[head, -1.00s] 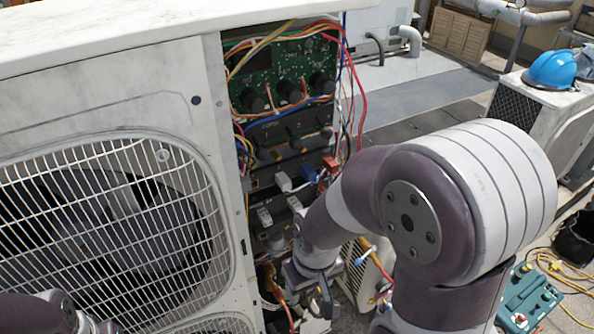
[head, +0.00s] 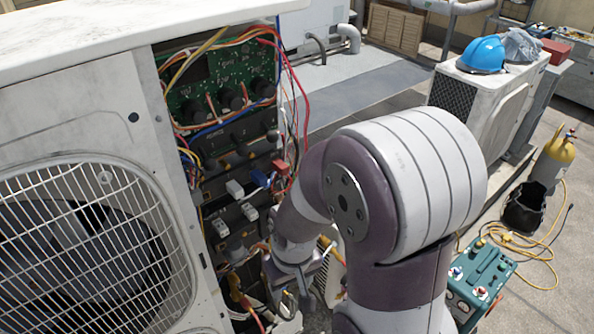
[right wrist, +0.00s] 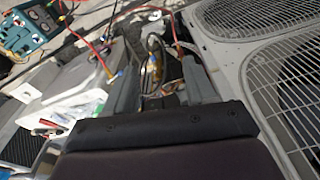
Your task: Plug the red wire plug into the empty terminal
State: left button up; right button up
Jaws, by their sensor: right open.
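The opened condenser unit (head: 95,120) shows its wired panel in the head view. A red plug-like block (head: 281,167) sits at the panel's right edge, beside a blue one; I cannot tell whether it is the task's plug. White terminal blocks (head: 235,188) line the panel below; I cannot tell which terminal is empty. My right gripper (head: 290,285) is low in front of the panel, partly hidden by my wrist. In the right wrist view its fingers (right wrist: 160,88) are apart, with wires (right wrist: 150,50) beyond and between them. I cannot make out a held plug. My left gripper is out of view.
Fan grilles (head: 85,250) fill the unit's front. Loose red and orange wires (head: 242,300) hang left of my right gripper. A teal case (head: 482,280) and a black bucket (head: 527,207) stand on the roof at right. Another condenser carries a blue helmet (head: 482,55).

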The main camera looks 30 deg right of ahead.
jog(key=w+d+r+m+t+h, duration=0.1)
jog(key=w+d+r+t+h, duration=0.15)
jog(key=d, duration=0.85)
jog(key=w+d+r+m+t+h, duration=0.1)
jog(key=w+d+t+h, duration=0.15)
jog(key=d, duration=0.75)
jog(key=n+t+y, duration=0.5)
jog(key=t+y, duration=0.1)
jog(key=t, duration=0.1)
send_near(286, 168)
jog(key=p+x, duration=0.1)
jog(key=x, duration=0.8)
jog(key=shift+p, duration=0.4)
jog(key=shift+s, duration=0.1)
grip_shut()
